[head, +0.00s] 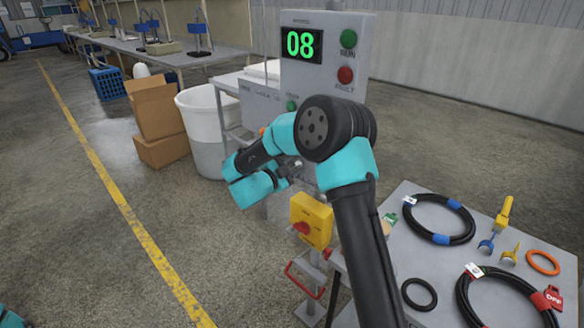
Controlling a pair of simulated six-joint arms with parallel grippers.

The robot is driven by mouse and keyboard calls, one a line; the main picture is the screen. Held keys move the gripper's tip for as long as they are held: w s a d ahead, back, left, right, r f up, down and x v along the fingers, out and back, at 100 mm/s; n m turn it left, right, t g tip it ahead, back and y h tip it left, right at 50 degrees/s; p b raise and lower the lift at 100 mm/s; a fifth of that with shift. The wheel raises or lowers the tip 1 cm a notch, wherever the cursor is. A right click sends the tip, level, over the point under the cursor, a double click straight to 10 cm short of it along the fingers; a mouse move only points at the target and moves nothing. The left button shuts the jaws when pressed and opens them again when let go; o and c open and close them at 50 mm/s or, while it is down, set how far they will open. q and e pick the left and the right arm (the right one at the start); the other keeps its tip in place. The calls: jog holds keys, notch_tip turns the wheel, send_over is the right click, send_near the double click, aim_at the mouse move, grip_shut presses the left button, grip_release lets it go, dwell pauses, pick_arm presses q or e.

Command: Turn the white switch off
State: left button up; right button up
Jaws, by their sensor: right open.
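I cannot make out a white switch; my right arm covers part of the grey machine (350,65). Below stands a yellow box with a red rotary knob (301,228). My right gripper (292,172) is in front of the machine's lower part, above the yellow box, and is small in the view. It is open, and I see nothing held in it. Only a scrap of my left arm shows at the bottom left corner; its gripper is out of view.
A grey table (455,262) at the right holds coiled black hoses (439,219), an orange ring (543,262) and yellow-handled tools. A red bar handle (303,282) sits below the yellow box. A white bin (205,120) and cardboard boxes (155,108) stand left. The floor at left is clear.

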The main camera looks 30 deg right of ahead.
jog(key=v, duration=1.7)
jog(key=shift+a, duration=0.2)
jog(key=shift+w, duration=0.1)
jog(key=x, duration=1.7)
jog(key=shift+d, duration=0.3)
jog(key=shift+c, duration=0.4)
grip_shut()
